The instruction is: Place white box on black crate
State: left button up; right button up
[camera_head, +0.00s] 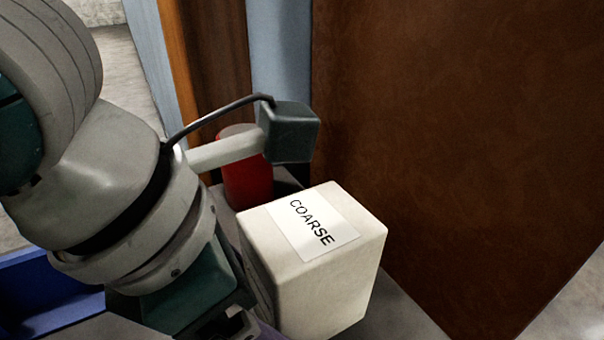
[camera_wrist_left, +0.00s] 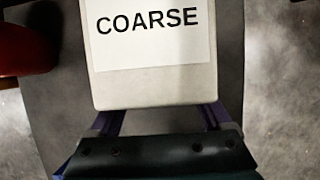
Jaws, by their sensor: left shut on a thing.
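The white box (camera_head: 318,262) is upright at the lower middle of the head view, with a label reading COARSE on its top. The box fills the upper middle of the left wrist view (camera_wrist_left: 150,88). My left gripper is shut on it, with its purple fingers (camera_wrist_left: 160,118) at the box's near end. In the head view the fingers are mostly hidden at the bottom edge. I cannot tell whether the box touches the grey surface below. No black crate can be made out clearly; a small dark patch (camera_head: 287,180) shows behind the box. My right gripper is not in view.
A red container (camera_head: 247,178) stands behind the box on the grey surface (camera_head: 402,312). A tall brown panel (camera_head: 455,150) rises close on the right. A blue bin (camera_head: 48,292) is at the lower left, beside my left arm.

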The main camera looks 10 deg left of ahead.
pick_arm(q)
jog(key=shift+f, duration=0.45)
jog(key=shift+r, duration=0.1)
jog(key=o, duration=1.3)
jog(key=shift+p+v, duration=2.15)
jog(key=shift+v, duration=3.9)
